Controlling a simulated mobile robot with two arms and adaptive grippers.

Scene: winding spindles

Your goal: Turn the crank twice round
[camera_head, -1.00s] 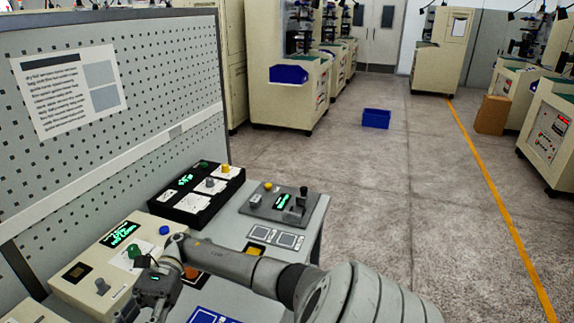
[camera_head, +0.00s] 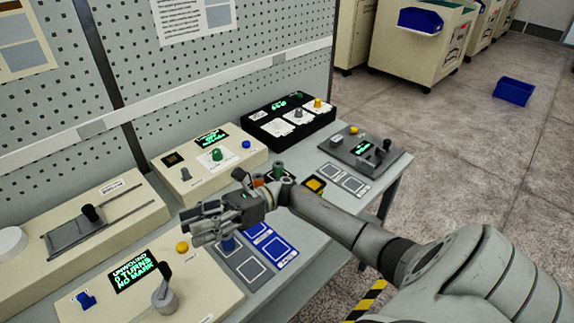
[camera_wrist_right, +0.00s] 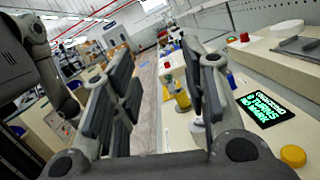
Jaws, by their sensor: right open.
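The crank (camera_head: 164,290) has a grey round base and an arm with a dark handle pointing up. It stands on a cream box (camera_head: 215,293) at the lower left of the head view. The box's display (camera_head: 133,271) reads unwound, 0 turns, no mark; it also shows in the wrist view (camera_wrist_right: 265,108). My right gripper (camera_head: 190,228) is open and empty, behind and right of the crank and apart from it, near the yellow button (camera_head: 182,247). In the wrist view its fingers (camera_wrist_right: 160,95) are spread wide; the crank is not clear there. My left gripper is out of view.
A cream slider box (camera_head: 120,220) lies left. A cream box with a green knob (camera_head: 216,154), a black box (camera_head: 290,118) and a grey lever box (camera_head: 362,152) stand behind and right. Blue marked squares (camera_head: 275,250) lie on the table. A pegboard wall (camera_head: 200,70) rises behind.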

